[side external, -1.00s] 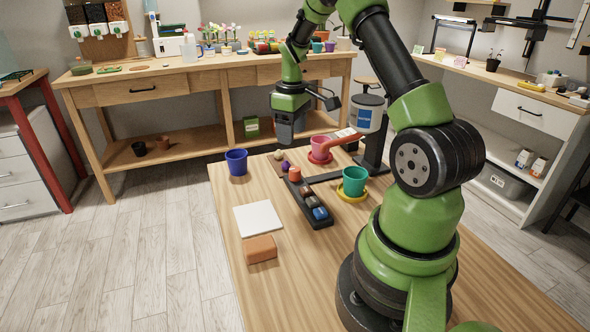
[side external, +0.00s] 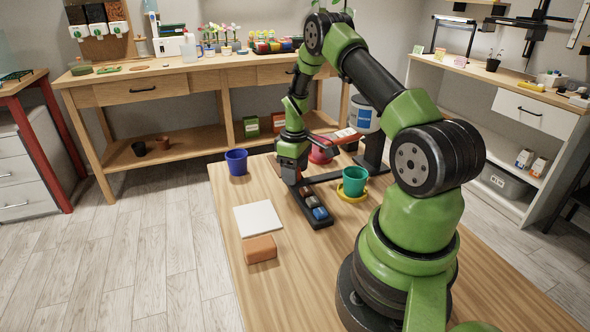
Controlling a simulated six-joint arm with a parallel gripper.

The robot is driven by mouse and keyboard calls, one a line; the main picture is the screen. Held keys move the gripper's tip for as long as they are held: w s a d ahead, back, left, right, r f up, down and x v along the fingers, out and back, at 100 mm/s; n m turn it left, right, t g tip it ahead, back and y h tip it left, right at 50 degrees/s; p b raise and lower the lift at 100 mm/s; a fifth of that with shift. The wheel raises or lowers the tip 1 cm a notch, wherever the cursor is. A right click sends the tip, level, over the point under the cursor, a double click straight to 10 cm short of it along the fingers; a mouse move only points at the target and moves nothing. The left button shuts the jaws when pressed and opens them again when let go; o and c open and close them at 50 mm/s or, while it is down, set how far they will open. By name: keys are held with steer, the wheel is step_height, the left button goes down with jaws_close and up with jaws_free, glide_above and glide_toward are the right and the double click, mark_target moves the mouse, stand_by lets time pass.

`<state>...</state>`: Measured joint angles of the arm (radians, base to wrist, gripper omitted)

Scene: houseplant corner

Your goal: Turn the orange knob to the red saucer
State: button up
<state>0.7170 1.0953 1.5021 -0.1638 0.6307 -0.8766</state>
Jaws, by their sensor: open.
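My gripper (side external: 291,178) points down over the far end of the black strip (side external: 319,222) on the table, low, where the orange knob stood. The orange knob is hidden behind my gripper, so I cannot tell whether the open jaws are around it or touching it. The red saucer (side external: 319,159) shows partly, just right of my gripper, with the pink pot largely hidden by my arm.
A green pot (side external: 355,181) stands on a yellow saucer (side external: 352,196) to the right. A blue pot (side external: 237,162) is at the left edge. A white square (side external: 258,218) and an orange-brown block (side external: 260,249) lie in front on the table.

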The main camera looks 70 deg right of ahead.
steer(key=c, duration=0.9)
steer(key=shift+c, duration=0.2)
steer(key=m, duration=0.5)
steer(key=shift+m, duration=2.4)
steer(key=o, duration=0.9)
